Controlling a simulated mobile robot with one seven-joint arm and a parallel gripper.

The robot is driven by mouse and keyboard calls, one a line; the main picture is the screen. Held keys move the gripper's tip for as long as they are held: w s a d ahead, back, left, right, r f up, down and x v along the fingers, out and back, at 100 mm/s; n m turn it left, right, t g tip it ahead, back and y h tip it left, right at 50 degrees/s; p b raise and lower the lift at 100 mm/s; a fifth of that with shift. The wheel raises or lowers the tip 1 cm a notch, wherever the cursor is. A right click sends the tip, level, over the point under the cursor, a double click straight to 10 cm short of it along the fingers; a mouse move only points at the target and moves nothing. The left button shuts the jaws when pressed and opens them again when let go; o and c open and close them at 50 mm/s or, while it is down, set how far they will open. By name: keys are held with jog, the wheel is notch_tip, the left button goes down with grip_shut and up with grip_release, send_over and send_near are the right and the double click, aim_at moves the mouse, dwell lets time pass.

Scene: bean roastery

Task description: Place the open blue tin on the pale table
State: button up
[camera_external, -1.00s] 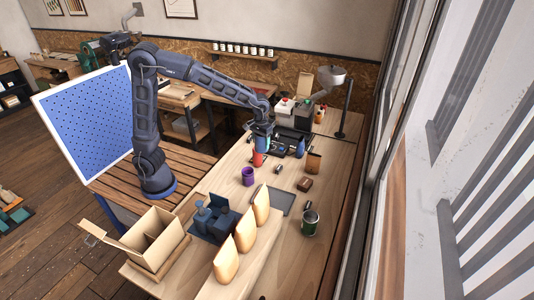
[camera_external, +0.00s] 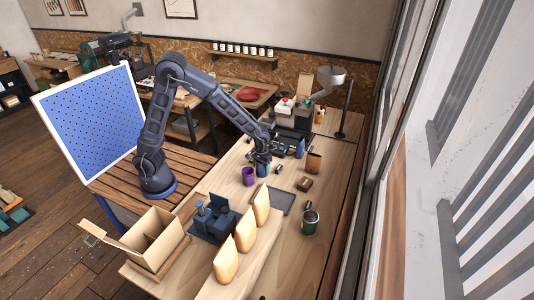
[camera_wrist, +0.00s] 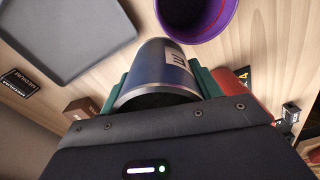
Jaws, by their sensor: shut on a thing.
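My gripper (camera_external: 262,157) is low over the pale wooden table (camera_external: 336,215), between the purple cup and the dark machine. In the wrist view its green-padded fingers (camera_wrist: 160,88) are shut on both sides of the blue tin (camera_wrist: 156,66). The tin has a pale label and a rim around a dark open mouth facing the wrist. In the external view the tin (camera_external: 262,171) shows below the fingers, just right of the purple cup (camera_external: 248,177). I cannot tell whether its base touches the table.
The purple cup also shows beside the tin in the wrist view (camera_wrist: 195,18). A grey tray (camera_wrist: 75,35), a small brown box (camera_external: 304,184) and a blue bottle (camera_external: 300,147) are nearby.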

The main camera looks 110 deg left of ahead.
aim_at(262, 173)
jog(key=shift+f, duration=2.4)
jog(key=o, duration=1)
jog(key=shift+f, duration=0.1)
